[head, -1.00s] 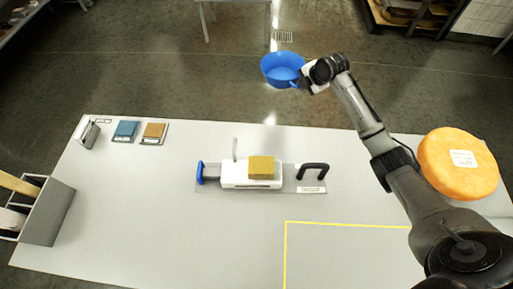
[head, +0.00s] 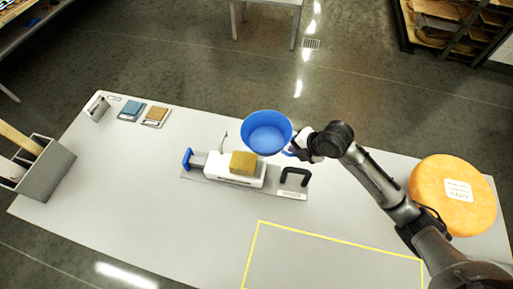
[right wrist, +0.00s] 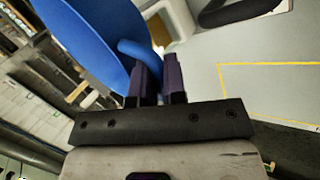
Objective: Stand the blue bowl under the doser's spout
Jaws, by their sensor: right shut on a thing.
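The blue bowl (head: 267,132) is held by my right gripper (head: 297,148), which is shut on its side handle. In the right wrist view the handle (right wrist: 140,52) runs to the two dark fingers (right wrist: 160,75), and the bowl wall (right wrist: 98,38) fills the upper left. In the head view the bowl looks open side up, over the table's far edge just behind a bench device (head: 217,168). That device has a white body, a yellow block, a blue end piece and a black handle. I cannot make out a spout on it. My left gripper is not in view.
A large orange cheese wheel (head: 440,200) lies at the table's right. A grey bin (head: 48,172) stands at the left, with blue (head: 131,111) and brown (head: 156,115) blocks at the back left. Yellow lines (head: 320,241) mark a clear area in front.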

